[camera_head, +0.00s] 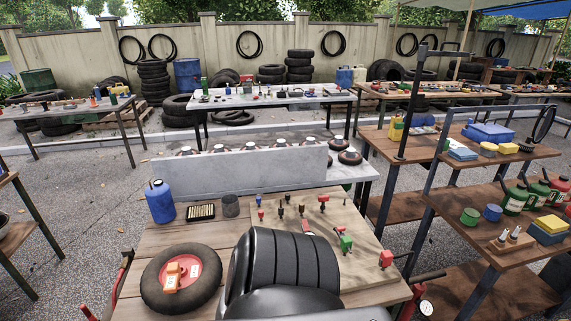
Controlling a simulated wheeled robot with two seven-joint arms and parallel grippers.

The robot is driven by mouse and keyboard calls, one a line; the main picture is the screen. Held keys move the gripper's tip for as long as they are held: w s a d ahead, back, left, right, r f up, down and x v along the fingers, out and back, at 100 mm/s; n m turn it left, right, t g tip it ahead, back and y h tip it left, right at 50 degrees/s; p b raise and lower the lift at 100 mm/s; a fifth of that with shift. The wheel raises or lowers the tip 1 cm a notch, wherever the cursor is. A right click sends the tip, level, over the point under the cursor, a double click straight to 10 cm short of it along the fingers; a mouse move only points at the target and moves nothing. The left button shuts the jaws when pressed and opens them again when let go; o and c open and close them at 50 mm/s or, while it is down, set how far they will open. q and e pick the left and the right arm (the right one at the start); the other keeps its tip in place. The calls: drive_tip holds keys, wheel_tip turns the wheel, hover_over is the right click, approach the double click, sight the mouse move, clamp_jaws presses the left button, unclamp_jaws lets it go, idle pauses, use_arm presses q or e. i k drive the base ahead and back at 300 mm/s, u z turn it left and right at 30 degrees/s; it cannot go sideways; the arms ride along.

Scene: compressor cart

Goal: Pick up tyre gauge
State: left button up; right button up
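An orange and white handheld device (172,276) lies on the wheel with a black tyre (150,290) at the left of the near wooden top (190,240). It may be the tyre gauge, but it is too small to be sure. A round white-faced dial (425,307) shows at the bottom right, beside the near top's right edge; what it belongs to is cut off. Neither of my grippers can be made out in the head view.
A large black ribbed body (285,258) covers the near top's front middle. A blue canister (160,201), a dark cup (230,206) and a board (335,225) with several small red, green and dark fittings stand behind. A wooden shelf unit (490,195) stands close right.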

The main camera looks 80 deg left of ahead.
sight(174, 271)
drive_tip(key=i, duration=0.95)
drive_tip(key=u, duration=3.15)
